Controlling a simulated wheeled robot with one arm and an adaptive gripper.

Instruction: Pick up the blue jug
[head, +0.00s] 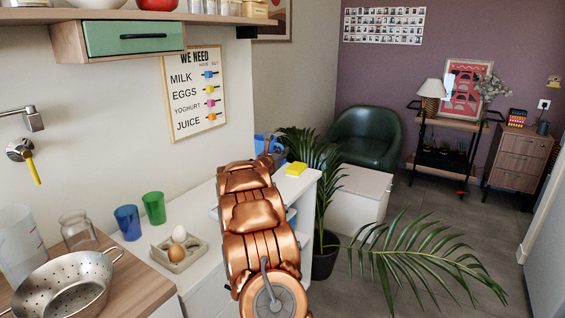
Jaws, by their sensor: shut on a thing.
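The blue jug (259,141) shows at the far end of the white counter, mostly hidden behind my copper arm. Only its upper part shows. My gripper (273,149) is at the far end of the arm, beside the jug, and is shut on it. The fingers are largely hidden by the arm links. I cannot tell whether the jug's base touches the counter.
A yellow sponge (296,168) lies right of the arm near the counter end. A blue cup (128,222), a green cup (153,208) and an egg tray (179,253) stand left of it. A potted palm (325,250) stands close on the right.

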